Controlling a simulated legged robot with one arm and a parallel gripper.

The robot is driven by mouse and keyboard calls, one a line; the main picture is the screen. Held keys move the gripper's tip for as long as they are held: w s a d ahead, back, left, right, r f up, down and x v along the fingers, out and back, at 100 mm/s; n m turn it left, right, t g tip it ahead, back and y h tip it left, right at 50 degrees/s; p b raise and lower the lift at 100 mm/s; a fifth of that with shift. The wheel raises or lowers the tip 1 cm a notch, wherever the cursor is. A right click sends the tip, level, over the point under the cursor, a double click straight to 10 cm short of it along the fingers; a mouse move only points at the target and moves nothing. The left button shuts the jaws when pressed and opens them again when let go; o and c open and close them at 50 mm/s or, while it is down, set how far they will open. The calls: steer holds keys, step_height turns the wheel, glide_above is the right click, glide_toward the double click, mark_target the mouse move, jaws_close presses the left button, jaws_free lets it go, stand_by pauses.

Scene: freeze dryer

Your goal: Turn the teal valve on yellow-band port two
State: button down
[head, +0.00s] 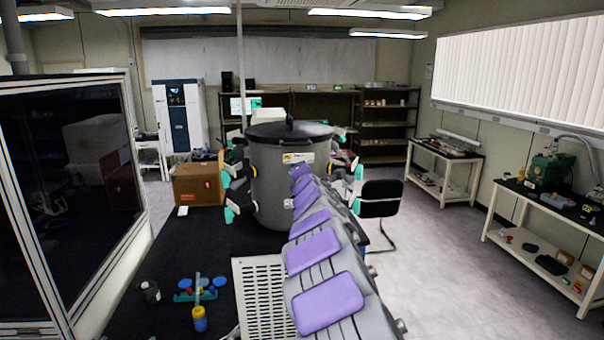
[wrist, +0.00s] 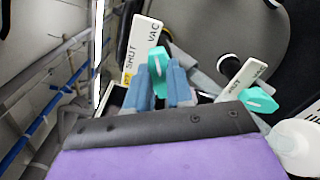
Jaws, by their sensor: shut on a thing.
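In the wrist view, my gripper (wrist: 161,88) has its two blue-grey fingers on either side of a teal valve handle (wrist: 157,62) and is shut on it. Beside it is a white plate (wrist: 143,45) lettered SHUT and VAC, with a small yellow band (wrist: 127,79) at its lower end. A second teal valve (wrist: 259,99) with its own white plate (wrist: 243,78) sits to the right, apart from the fingers. In the head view, the grey drum (head: 275,185) carries several teal valves down its sides. My gripper is hidden there behind my arm.
A cardboard box (head: 198,183) stands left of the drum on the black bench (head: 165,245). A rack of blue-capped items (head: 195,293) and a yellow-based bottle (head: 199,320) are at the front.

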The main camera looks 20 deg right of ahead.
steer(key=shift+f, duration=0.1)
steer(key=c, duration=1.5)
jaws_free()
steer(key=o, duration=0.3)
steer(key=shift+w+f, duration=0.15)
steer(key=shift+w, duration=0.15)
steer(key=shift+o, duration=0.9)
steer(key=shift+s, duration=0.4)
steer(key=b+v, duration=0.2)
steer(key=v, duration=1.5)
